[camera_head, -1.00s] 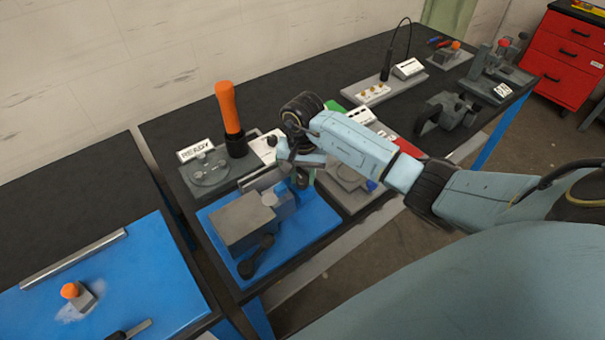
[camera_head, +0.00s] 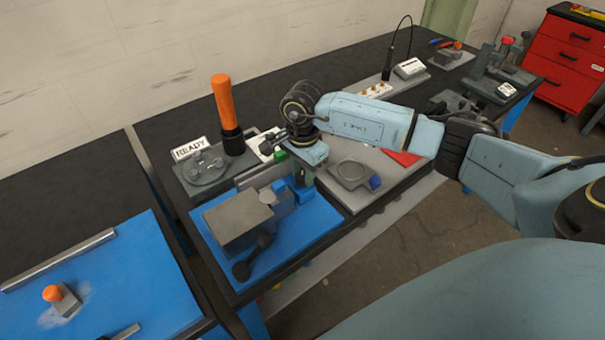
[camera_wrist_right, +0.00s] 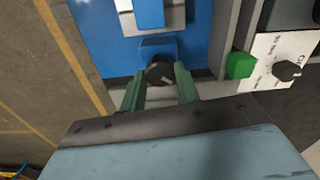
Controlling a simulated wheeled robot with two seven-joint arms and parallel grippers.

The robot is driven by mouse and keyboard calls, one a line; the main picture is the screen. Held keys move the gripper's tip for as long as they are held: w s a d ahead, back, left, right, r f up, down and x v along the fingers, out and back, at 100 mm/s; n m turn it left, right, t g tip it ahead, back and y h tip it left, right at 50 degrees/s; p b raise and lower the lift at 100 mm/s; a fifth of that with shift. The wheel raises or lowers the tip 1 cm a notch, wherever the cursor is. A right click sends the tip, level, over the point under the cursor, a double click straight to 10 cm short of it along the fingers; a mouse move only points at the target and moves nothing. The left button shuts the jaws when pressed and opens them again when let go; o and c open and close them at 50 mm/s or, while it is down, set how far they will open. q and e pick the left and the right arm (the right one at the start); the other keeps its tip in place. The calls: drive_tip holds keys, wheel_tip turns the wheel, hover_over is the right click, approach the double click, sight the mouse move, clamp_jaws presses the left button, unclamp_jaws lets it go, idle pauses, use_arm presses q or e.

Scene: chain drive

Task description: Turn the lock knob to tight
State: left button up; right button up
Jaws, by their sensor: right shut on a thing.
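The lock knob (camera_wrist_right: 160,73) is a dark round knob at the front of a small blue block (camera_wrist_right: 157,48) in the right wrist view. My right gripper (camera_wrist_right: 160,84) has its two green fingers on either side of the knob and is shut on it. In the head view my right gripper (camera_head: 304,184) points down at the right end of the grey vise-like fixture (camera_head: 236,224) on a blue plate (camera_head: 308,222). The knob is hidden there, and I cannot read its setting. My left gripper is not in view.
A green block (camera_wrist_right: 240,65) and a white panel (camera_wrist_right: 270,62) with another dark knob (camera_wrist_right: 287,71) lie just right of my fingers. A black lever (camera_head: 251,262) is at the fixture's front. An orange-handled tool (camera_head: 224,103) stands behind, near a READY sign (camera_head: 189,149).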

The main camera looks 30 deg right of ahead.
drive_tip(key=m, duration=0.3)
drive_tip(key=shift+d+m+b, duration=0.1)
drive_tip(key=shift+m+b, duration=0.2)
drive_tip(key=shift+m, duration=0.1)
drive_tip(key=m, duration=0.3)
drive_tip(key=shift+m, duration=0.3)
drive_tip(key=m, duration=0.3)
drive_tip(key=shift+r+m, duration=0.1)
drive_tip(key=shift+m, duration=0.2)
drive_tip(key=m, duration=0.3)
drive_tip(key=shift+s+m, duration=0.1)
drive_tip(key=shift+m, duration=0.2)
drive_tip(key=m+p, duration=0.1)
drive_tip(key=m, duration=0.5)
drive_tip(key=m+p, duration=0.1)
drive_tip(key=m, duration=0.3)
drive_tip(key=shift+a+m+p, duration=0.2)
drive_tip(key=shift+m+p, duration=0.3)
drive_tip(key=shift+m, duration=1.3)
